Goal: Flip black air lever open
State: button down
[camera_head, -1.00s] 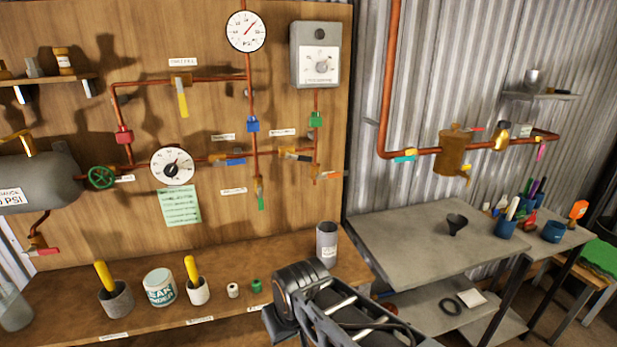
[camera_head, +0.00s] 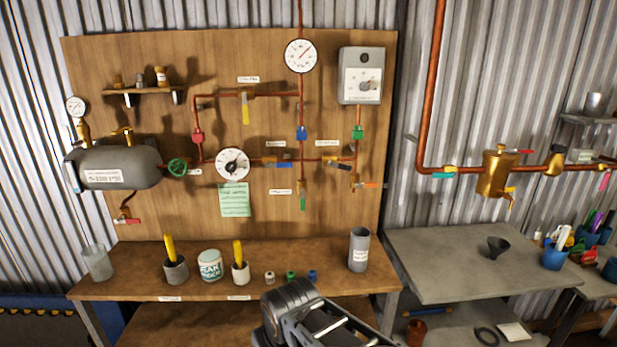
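A small valve with a dark, black-looking lever (camera_head: 342,165) sits on the horizontal copper pipe at the right of the wooden panel (camera_head: 110,75). The lever lies nearly along the pipe, tilted slightly down to the right. A white label (camera_head: 326,143) is above it, too small to read. My arm shows as dark links at the bottom centre, well in front of the panel and away from the lever. I cannot make out my gripper's fingers.
Nearby are a blue lever (camera_head: 278,164), a green lever (camera_head: 303,203), a red-orange lever (camera_head: 368,185) and a yellow lever (camera_head: 245,108). A workbench (camera_head: 130,285) with cups and a grey cylinder (camera_head: 359,250) stands below. A grey table (camera_head: 440,265) is at right.

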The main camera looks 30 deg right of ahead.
aim_at(342, 167)
jog(key=z, duration=0.05)
jog(key=i, duration=0.85)
jog(key=z, duration=0.65)
